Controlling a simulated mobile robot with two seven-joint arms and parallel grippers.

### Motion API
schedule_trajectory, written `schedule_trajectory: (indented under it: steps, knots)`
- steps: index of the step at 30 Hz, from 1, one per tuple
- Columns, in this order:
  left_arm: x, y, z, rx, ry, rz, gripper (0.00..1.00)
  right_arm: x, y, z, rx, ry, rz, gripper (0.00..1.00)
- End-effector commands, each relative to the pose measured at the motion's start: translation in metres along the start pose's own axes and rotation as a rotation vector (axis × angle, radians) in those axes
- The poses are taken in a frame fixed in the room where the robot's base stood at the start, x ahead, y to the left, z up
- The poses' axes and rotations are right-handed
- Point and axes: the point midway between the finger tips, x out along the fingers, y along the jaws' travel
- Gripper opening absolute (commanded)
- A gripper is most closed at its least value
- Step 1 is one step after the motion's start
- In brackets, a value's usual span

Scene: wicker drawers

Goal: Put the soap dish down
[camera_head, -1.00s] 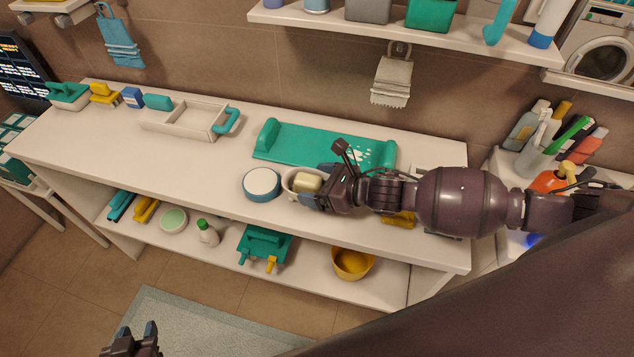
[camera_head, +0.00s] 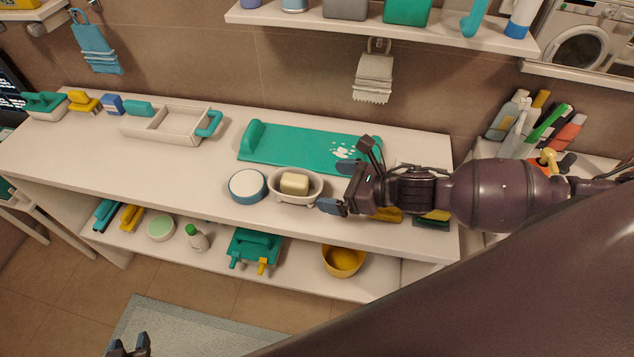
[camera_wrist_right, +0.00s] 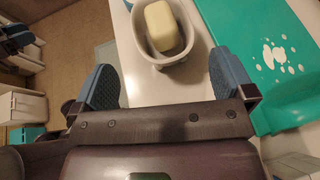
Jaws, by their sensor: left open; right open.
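The soap dish (camera_head: 294,198) is a pale oval dish with a cream soap bar (camera_head: 294,183) in it. It stands upright on the white counter (camera_head: 60,155), just right of a round blue-and-white container (camera_head: 248,186). My right gripper (camera_head: 338,185) is open and empty, just right of the dish and apart from it. In the right wrist view the dish (camera_wrist_right: 163,58) lies beyond the open fingers (camera_wrist_right: 165,85). My left gripper (camera_head: 128,345) is open at the bottom left edge, low over the floor and far from the counter; only its tips show.
A teal board (camera_head: 300,147) with white spots lies behind the dish. A white tray with teal handles (camera_head: 170,124) stands to the left. The lower shelf holds a yellow bowl (camera_head: 343,260) and a teal item (camera_head: 254,248). The counter's front left is clear.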

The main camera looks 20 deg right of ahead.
Motion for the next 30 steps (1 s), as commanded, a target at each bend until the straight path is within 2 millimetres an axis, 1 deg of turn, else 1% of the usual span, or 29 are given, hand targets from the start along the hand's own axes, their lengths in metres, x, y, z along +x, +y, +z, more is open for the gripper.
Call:
schedule_trajectory:
  steps: [1,3,9,13,30]
  knots:
    - [0.0,0.0,0.001,0.0,0.0,0.0,0.43,-0.009,0.001,-0.001,-0.002,0.003,0.0,1.0]
    - [0.001,0.0,0.001,0.0,-0.001,0.0,0.43,-0.018,0.0,-0.001,0.001,0.002,0.0,1.0]
    - [0.001,0.0,0.002,0.0,-0.001,0.0,0.43,-0.034,0.0,0.0,0.0,0.001,0.001,1.0]
    - [0.001,0.0,0.002,0.0,-0.001,0.0,0.43,-0.036,0.0,0.0,-0.001,0.0,0.001,1.0]
    - [0.003,0.0,-0.001,0.001,0.004,0.001,0.43,-0.036,0.001,0.0,0.0,0.0,0.001,1.0]
